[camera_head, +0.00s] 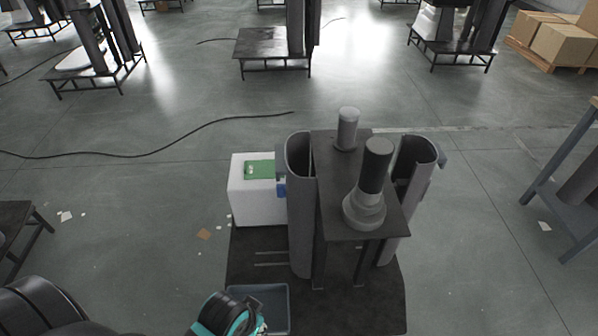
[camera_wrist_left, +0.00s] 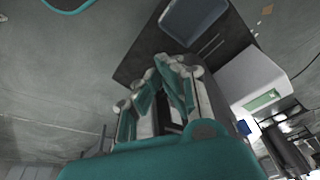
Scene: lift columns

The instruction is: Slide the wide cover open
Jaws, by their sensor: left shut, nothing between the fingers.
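Two grey curved covers stand upright on the lift column: a left one (camera_head: 300,215) and a right one (camera_head: 424,190). Each stands out from the side of the dark central frame (camera_head: 336,215), with a dark gap behind it. I cannot tell for sure which is the wide cover. My left gripper (camera_head: 252,322) is low at the bottom of the head view, over the tray and left of the left cover, apart from it. In the left wrist view its fingers (camera_wrist_left: 172,66) are together with nothing between them. My right gripper is not in view.
A white box (camera_head: 250,205) with a green panel stands just left of the left cover. A blue-grey tray (camera_head: 275,292) lies on the dark base plate (camera_head: 370,305); the tray also shows in the left wrist view (camera_wrist_left: 190,18). A black cable (camera_head: 150,155) crosses the floor behind.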

